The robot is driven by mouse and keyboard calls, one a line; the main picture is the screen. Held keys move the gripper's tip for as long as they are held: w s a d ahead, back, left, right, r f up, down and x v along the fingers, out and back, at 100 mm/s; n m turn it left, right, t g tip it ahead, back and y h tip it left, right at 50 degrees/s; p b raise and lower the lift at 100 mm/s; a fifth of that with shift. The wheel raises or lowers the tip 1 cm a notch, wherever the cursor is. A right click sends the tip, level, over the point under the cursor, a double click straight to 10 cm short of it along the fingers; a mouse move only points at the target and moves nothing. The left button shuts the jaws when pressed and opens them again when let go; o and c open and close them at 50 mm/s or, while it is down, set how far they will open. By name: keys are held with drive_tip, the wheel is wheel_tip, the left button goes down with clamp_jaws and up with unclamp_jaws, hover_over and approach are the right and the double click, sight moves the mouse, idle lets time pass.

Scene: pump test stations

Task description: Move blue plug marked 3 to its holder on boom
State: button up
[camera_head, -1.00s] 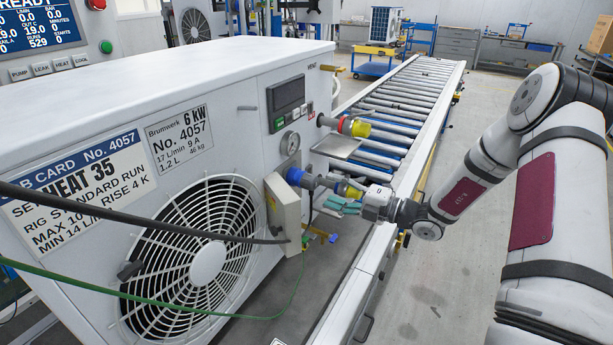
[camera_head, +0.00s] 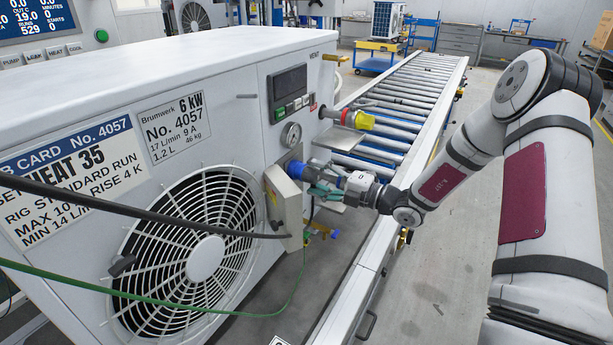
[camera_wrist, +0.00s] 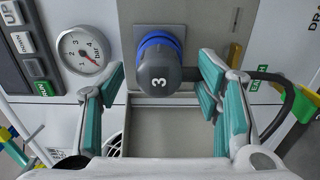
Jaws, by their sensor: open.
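The blue plug marked 3 (camera_wrist: 158,68) has a grey end cap with a white 3 and a blue ribbed collar. It sits on the side panel of the white unit, below the gauge in the head view, where its blue part (camera_head: 294,169) shows beside my gripper (camera_head: 318,182). My gripper faces the plug end-on. In the wrist view my gripper's teal-padded fingers (camera_wrist: 162,75) are open, one on each side of the plug, with gaps showing. I cannot tell how far the fingertips reach along it. I cannot make out the holder on the boom.
A yellow-ended fitting with a red ring (camera_head: 357,120) sticks out of the panel above my gripper. A pressure gauge (camera_wrist: 83,50) is beside the plug. A grey box (camera_head: 284,207) is near it, with black and green cables. A roller conveyor (camera_head: 415,90) runs behind.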

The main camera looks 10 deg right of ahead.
sight(318, 177)
drive_tip(key=shift+x, duration=1.65)
drive_tip(key=shift+r, duration=0.1)
idle(0.4)
clamp_jaws()
drive_tip(key=shift+p+v, duration=1.45)
drive_tip(key=shift+v, duration=1.6)
drive_tip(key=s+a+f+m+t+h, duration=0.3)
drive_tip(key=s+h, duration=0.1)
drive_tip(key=s, duration=0.4)
drive_tip(key=shift+s+f, duration=0.2)
drive_tip(key=shift+s, duration=0.15)
